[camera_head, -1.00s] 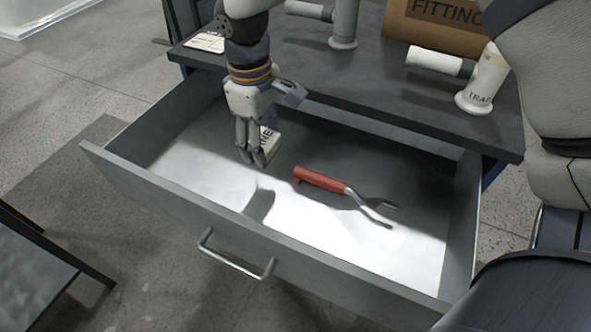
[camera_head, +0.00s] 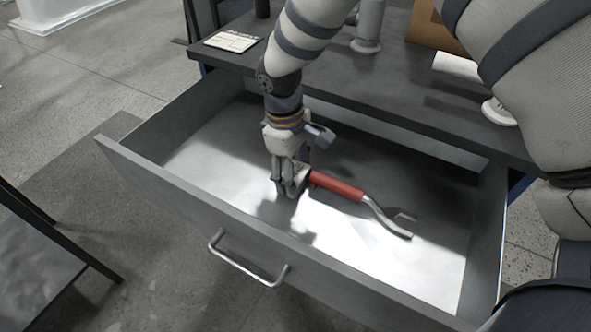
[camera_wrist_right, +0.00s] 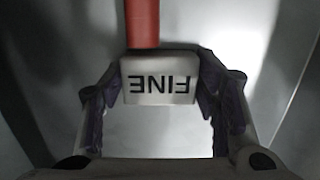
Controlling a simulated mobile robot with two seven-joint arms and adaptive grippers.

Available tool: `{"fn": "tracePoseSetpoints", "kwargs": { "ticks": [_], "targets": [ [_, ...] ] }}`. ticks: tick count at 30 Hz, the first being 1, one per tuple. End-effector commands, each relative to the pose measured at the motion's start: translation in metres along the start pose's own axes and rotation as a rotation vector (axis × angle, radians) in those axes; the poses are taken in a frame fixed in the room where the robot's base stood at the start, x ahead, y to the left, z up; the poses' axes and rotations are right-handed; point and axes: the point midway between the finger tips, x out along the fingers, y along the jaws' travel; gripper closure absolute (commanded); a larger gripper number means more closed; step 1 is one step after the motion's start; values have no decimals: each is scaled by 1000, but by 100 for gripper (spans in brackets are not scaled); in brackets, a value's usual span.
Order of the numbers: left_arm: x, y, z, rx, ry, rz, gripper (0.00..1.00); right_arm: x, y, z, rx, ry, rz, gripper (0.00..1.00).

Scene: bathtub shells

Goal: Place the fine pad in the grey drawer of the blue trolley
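The fine pad, a small pale block marked "FINE" (camera_wrist_right: 161,80), sits between the two fingers of my right gripper (camera_wrist_right: 163,95), which touch its sides. In the head view the right gripper (camera_head: 289,190) points down inside the open grey drawer (camera_head: 190,200), low near its floor. The fingers mostly hide the pad there, and I cannot tell whether it touches the drawer floor. The drawer belongs to the trolley with a dark top (camera_head: 420,95). My left gripper is not in view.
A red-handled tool (camera_head: 338,186) lies in the drawer right beside the gripper. A card (camera_head: 232,41), a grey pipe fitting (camera_head: 368,25) and a cardboard box (camera_head: 425,28) are on the trolley top. The drawer floor is clear to the left.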

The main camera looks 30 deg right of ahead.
Motion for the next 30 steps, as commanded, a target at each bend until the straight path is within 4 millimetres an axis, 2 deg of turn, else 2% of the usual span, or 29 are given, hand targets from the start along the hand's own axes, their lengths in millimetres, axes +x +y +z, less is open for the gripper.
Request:
{"fn": "tracePoseSetpoints", "kwargs": {
  "ticks": [1, 2, 10, 13, 24, 27, 30],
  "targets": [
    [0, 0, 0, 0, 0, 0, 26, 0, 0, 0, 0, -1, 0, 30],
    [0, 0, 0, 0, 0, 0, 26, 0, 0, 0, 0, -1, 0, 26],
    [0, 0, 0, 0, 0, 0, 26, 0, 0, 0, 0, -1, 0, 26],
    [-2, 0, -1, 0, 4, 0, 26, -8, 0, 0, 0, 2, 1, 26],
    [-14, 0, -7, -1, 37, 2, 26, -101, 0, 0, 0, 5, 3, 26],
    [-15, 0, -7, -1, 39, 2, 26, -116, 0, 0, 0, 2, 1, 26],
    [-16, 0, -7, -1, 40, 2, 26, -122, 0, 0, -1, -1, -1, 26]
  ]
}}
